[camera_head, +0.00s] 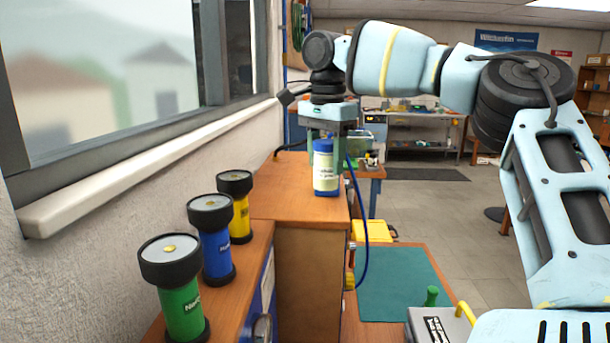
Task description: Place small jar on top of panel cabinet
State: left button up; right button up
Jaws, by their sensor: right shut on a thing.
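The small jar (325,177), blue with a white label, stands upright above the wooden top of the panel cabinet (280,200), near its right edge. Its base looks level with the top, but I cannot tell whether it touches. My right gripper (326,147) comes down from above and is shut on the jar, with its fingers around the jar's upper part. My left gripper is not in view.
Green (180,295), blue (213,240) and yellow (238,205) capped cylinders stand on a lower wooden surface at the left, beside the wall and window sill. A blue cable (362,240) hangs at the cabinet's right. A teal mat (395,285) and grey box (440,325) lie lower right.

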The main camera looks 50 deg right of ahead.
jog(key=shift+w+a, duration=1)
jog(key=shift+w, duration=0.05)
jog(key=f, duration=0.2)
jog(key=w+f+p, duration=0.1)
jog(key=shift+a+f, duration=0.1)
jog(key=shift+a, duration=0.3)
jog(key=shift+f, duration=0.4)
jog(key=o, duration=1.2)
jog(key=shift+s, duration=0.1)
notch_tip(320, 180, up, 12)
jog(key=shift+r, duration=0.1)
